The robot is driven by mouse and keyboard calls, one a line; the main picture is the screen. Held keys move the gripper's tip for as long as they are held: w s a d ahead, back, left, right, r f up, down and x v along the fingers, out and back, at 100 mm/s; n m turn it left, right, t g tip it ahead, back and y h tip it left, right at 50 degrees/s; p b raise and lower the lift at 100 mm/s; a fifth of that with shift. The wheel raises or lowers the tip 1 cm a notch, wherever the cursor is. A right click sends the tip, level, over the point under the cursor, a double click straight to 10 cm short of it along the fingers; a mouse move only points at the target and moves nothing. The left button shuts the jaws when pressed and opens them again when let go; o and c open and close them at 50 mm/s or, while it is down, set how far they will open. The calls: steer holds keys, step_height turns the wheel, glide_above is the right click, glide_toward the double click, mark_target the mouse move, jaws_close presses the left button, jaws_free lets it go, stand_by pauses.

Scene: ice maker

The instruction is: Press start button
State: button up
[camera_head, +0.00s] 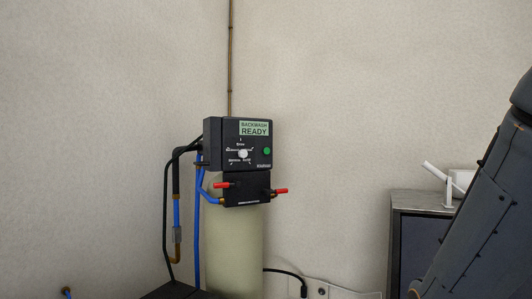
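A green round button (267,151) sits on the right side of the front face of a black control box (212,139). A white knob (243,153) is left of the button, with small printed labels around it. A green display (254,128) above reads "BACKWASH READY". The task names a start button; no label on the green button is readable. My gripper is not in view. Part of my dark arm shows at the right edge, well apart from the control box.
Red-handled valves (281,191) stick out below the box, above a pale cylindrical tank (233,245). Blue hoses (197,230) and a black hose run down on the left. A grey cabinet (405,225) stands at the right, partly behind my arm. The wall between box and cabinet is bare.

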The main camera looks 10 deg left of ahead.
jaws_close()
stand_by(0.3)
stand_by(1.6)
